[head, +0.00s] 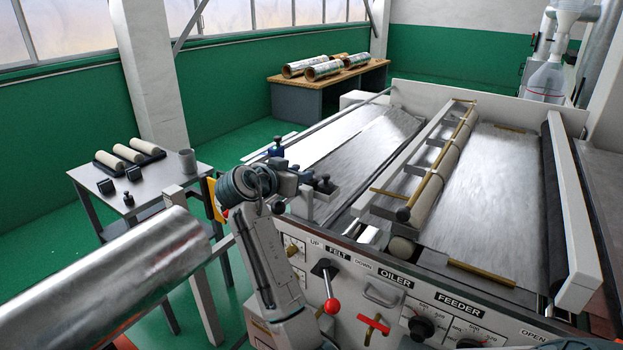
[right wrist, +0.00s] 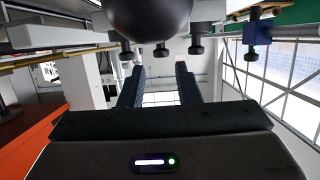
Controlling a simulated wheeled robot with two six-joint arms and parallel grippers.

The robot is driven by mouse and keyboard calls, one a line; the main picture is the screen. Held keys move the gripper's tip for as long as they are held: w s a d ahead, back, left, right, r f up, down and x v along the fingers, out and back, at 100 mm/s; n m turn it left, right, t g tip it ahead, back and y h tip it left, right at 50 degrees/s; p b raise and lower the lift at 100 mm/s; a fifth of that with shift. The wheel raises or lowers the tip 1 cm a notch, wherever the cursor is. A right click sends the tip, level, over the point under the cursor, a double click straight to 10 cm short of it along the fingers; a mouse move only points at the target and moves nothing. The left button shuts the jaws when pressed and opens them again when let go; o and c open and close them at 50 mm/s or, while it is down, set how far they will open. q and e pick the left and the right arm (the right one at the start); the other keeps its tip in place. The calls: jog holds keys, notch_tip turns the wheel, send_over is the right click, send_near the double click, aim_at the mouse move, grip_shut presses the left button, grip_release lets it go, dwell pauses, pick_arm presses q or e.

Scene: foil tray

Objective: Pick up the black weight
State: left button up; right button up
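I cannot tell which is the black weight. My right gripper (head: 270,181) is beside the machine's near left corner, to the right of that table and apart from the blocks. In the right wrist view its two dark fingers (right wrist: 161,78) are spread with an empty gap between them. A large dark rounded thing (right wrist: 147,18) fills the top of that view; I cannot tell what it is. My left gripper is not in view.
The side table (head: 157,188) also bears cream rollers (head: 128,153) and a grey cup (head: 188,160). A large silver roll (head: 110,275) spans the lower left. The machine (head: 440,200) fills the right, with a red-knobbed lever (head: 331,305). Foil rolls (head: 323,70) lie on a back desk.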

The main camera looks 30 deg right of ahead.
jog(key=p+x, duration=0.2)
jog(key=x, duration=0.1)
jog(key=shift+w+d+r, duration=0.1)
jog(key=shift+w+d, duration=0.05)
jog(key=shift+w+d+f, duration=0.15)
jog(key=shift+d+f, duration=0.2)
jog(key=shift+d, duration=0.1)
jog(key=shift+a, duration=0.15)
grip_shut()
jog(key=shift+r, duration=0.15)
